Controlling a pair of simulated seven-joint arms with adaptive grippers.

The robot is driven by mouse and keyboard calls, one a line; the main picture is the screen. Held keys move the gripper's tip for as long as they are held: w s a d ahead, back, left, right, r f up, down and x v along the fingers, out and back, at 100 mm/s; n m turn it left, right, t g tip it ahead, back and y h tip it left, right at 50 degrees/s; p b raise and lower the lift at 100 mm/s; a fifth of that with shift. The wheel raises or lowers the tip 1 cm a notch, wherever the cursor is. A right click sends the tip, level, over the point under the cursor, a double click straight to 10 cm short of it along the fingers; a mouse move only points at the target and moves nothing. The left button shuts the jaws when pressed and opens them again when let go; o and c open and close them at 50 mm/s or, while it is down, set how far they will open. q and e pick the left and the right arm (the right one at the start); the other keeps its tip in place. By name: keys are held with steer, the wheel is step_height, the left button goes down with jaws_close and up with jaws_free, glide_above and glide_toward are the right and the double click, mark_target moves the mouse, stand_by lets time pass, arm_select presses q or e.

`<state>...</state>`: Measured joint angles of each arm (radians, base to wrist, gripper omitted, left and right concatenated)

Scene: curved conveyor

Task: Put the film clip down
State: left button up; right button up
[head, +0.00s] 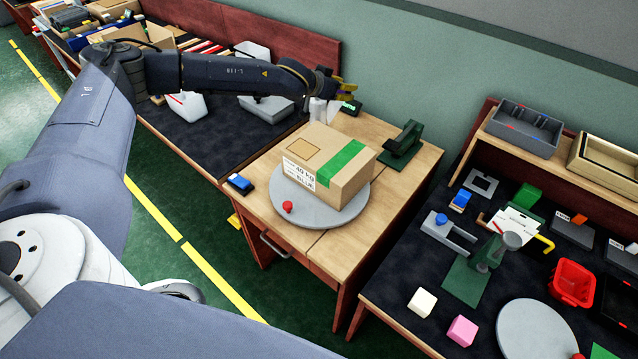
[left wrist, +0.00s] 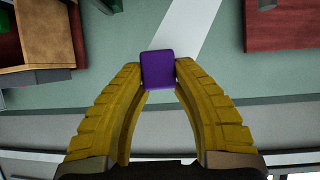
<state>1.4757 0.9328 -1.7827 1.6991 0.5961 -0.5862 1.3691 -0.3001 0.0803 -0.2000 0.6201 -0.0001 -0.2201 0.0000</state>
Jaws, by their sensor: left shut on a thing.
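My left gripper (head: 343,88) is at the back of the wooden table (head: 395,215), beyond the cardboard box. Its yellow fingers also show in the left wrist view (left wrist: 159,72). They are shut on a small purple block-like thing (left wrist: 159,68), which I take to be the film clip. It sits between the fingertips; in the head view it is too small to make out clearly. My right gripper is not in view.
The cardboard box (head: 330,170) with green tape stands on a round grey turntable (head: 335,232) with a red knob. Behind it are a small black-and-green device (head: 351,107) and a dark green tool (head: 404,142). The table's front right is clear.

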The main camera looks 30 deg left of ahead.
arm_select(q)
steer(key=s+d, duration=0.6)
steer(key=d, duration=0.7)
steer(key=s+d, duration=0.5)
steer(key=d, duration=0.9)
steer(key=shift+s+a+f+n+y, duration=0.25)
steer(key=shift+s+a+f, duration=0.25)
steer(key=shift+s+a, duration=4.15)
steer(key=shift+s+a+f+n+y, duration=0.35)
steer(key=shift+s+a, duration=2.75)
steer(key=shift+a, duration=2.9)
step_height(320, 180, down, 20)
steer(key=shift+s+f, duration=0.1)
steer(key=shift+f, duration=0.15)
